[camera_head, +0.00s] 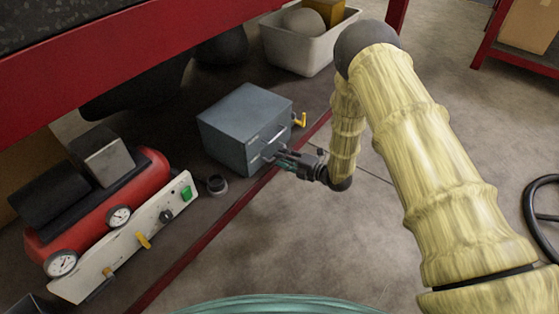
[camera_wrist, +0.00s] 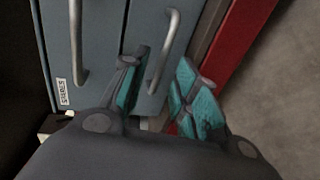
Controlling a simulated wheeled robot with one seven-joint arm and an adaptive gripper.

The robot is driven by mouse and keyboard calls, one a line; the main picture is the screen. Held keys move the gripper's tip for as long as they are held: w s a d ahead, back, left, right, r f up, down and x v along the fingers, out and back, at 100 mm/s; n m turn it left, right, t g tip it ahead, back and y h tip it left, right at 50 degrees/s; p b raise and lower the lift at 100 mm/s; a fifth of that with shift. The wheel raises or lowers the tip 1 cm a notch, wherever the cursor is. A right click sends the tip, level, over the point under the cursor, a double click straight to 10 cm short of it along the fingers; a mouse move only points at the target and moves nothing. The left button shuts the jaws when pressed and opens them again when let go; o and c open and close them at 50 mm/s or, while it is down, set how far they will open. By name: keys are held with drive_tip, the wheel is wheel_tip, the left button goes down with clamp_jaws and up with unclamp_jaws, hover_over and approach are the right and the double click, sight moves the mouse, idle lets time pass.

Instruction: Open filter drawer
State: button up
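A blue-grey metal cabinet (camera_head: 240,124) stands on the floor under the red-edged bench. Its front has bar handles. In the wrist view the cabinet front (camera_wrist: 112,40) shows two of them, a left handle (camera_wrist: 76,45) and a right handle (camera_wrist: 168,45), with a small white label at lower left. I cannot tell which one belongs to the filter drawer. My gripper (camera_head: 277,155) is at the cabinet front. In the wrist view my gripper (camera_wrist: 161,72) is open, its teal-padded fingers on either side of the right handle's lower end. Contact with the handle is not clear.
A red compressor (camera_head: 150,178) with gauges and a white panel stands left of the cabinet. A white bin (camera_head: 300,50) stands behind. A red rail (camera_head: 225,218) runs along the floor. Open floor lies at right.

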drive_tip(key=shift+b+x, duration=0.35)
drive_tip(key=shift+x, duration=0.8)
clamp_jaws()
